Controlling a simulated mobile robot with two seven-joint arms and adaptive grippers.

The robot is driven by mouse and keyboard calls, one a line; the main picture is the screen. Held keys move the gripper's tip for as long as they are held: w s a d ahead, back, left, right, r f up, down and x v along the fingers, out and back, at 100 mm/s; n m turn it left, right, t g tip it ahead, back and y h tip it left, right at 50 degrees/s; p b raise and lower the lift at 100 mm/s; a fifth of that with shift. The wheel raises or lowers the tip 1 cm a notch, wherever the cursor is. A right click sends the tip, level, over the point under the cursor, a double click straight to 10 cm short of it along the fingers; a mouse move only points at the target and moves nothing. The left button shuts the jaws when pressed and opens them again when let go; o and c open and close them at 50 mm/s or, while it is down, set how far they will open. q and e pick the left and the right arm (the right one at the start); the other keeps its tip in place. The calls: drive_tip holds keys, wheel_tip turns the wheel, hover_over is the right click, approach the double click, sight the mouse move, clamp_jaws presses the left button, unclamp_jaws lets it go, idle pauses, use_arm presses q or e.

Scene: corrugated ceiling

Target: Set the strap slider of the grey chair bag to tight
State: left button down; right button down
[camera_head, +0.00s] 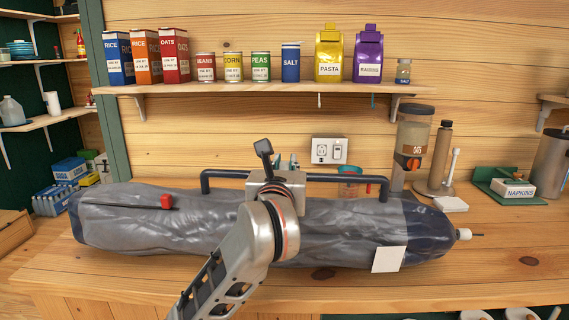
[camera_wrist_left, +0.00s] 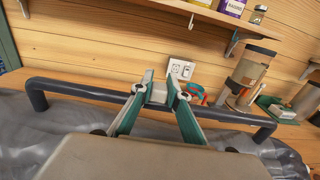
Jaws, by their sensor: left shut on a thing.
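The grey chair bag (camera_head: 140,235) lies lengthwise on the wooden counter, with a dark cap at its right end. A red slider (camera_head: 166,202) sits on a thin dark track on the bag's left part, near the track's right end. A dark carry handle (camera_head: 345,178) arches over the bag's middle; it also crosses the left wrist view (camera_wrist_left: 80,91). My left gripper (camera_head: 283,163) is above the bag's middle, right of the slider. In the left wrist view, its teal fingers (camera_wrist_left: 158,92) close in at the handle. Its body hides part of the handle and bag. My right gripper is not in view.
A shelf (camera_head: 250,88) with boxes, cans and bags hangs above. An oats dispenser (camera_head: 412,140), a pepper mill (camera_head: 442,150) and a napkin box (camera_head: 512,190) stand behind the bag, to the right. A white tag (camera_head: 388,260) hangs on the bag's front. The counter's front right is clear.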

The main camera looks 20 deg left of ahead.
use_arm(q)
drive_tip(key=d, duration=0.2)
drive_tip(key=w+d, duration=0.1)
drive_tip(key=d, duration=0.1)
drive_tip(key=shift+d, duration=0.35)
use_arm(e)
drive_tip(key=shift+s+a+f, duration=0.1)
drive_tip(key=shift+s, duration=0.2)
use_arm(q)
drive_tip(key=c, duration=1.9)
unclamp_jaws()
drive_tip(key=shift+d, duration=0.15)
drive_tip(key=v, duration=0.7)
drive_tip(key=shift+s, duration=0.25)
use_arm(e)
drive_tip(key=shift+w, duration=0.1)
